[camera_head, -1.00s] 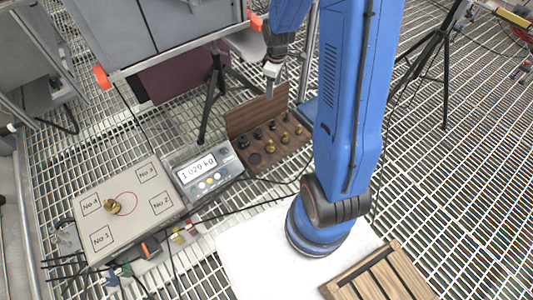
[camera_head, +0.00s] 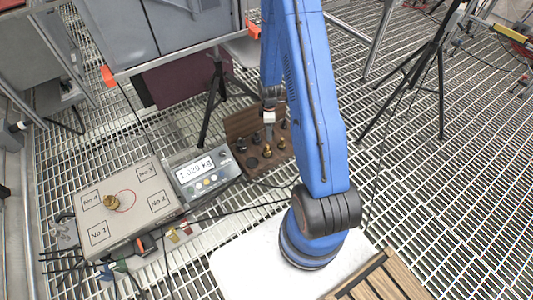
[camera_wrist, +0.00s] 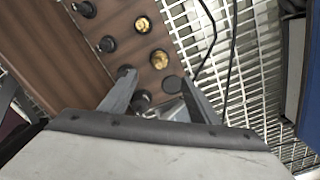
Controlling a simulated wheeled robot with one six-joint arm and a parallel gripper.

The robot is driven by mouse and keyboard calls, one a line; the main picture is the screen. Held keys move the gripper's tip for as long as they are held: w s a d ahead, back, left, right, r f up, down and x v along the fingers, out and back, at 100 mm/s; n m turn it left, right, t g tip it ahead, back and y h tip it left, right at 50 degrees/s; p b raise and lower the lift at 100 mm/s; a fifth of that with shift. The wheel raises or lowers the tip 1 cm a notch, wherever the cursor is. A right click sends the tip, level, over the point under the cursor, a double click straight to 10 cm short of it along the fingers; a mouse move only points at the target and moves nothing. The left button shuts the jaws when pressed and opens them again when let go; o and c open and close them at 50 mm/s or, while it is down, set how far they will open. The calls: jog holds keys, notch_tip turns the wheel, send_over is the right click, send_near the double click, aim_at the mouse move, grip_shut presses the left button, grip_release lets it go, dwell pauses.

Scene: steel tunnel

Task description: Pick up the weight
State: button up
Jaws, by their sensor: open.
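A wooden weight box (camera_head: 246,126) stands open behind the scale display, holding several brass and dark weights. In the wrist view, two brass weights (camera_wrist: 159,59) sit in its wooden board, with several dark ones (camera_wrist: 107,44) beside them and a dark empty round recess (camera_wrist: 172,84) near the right finger. My gripper (camera_head: 269,136) is over the box; in the wrist view its open fingers (camera_wrist: 160,100) are spread, with a dark round piece between them, partly hidden.
The scale platform (camera_head: 125,225) lies at the left, marked with a red circle and number labels. Its display (camera_head: 199,168) appears to read about 1.029 kg. A black tripod (camera_head: 211,100) and grey cabinet stand behind the box. A wooden slatted crate (camera_head: 375,280) is at the front right.

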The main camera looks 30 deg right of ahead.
aim_at(267, 148)
notch_tip(267, 148, down, 12)
jog(key=shift+w+a+f, duration=0.15)
jog(key=shift+a+f, duration=0.05)
jog(key=shift+f, duration=1.15)
jog(key=shift+w+a+f, duration=0.1)
jog(key=shift+a+f, duration=0.05)
jog(key=shift+f, duration=1.15)
grip_shut()
jog(key=shift+r, duration=0.1)
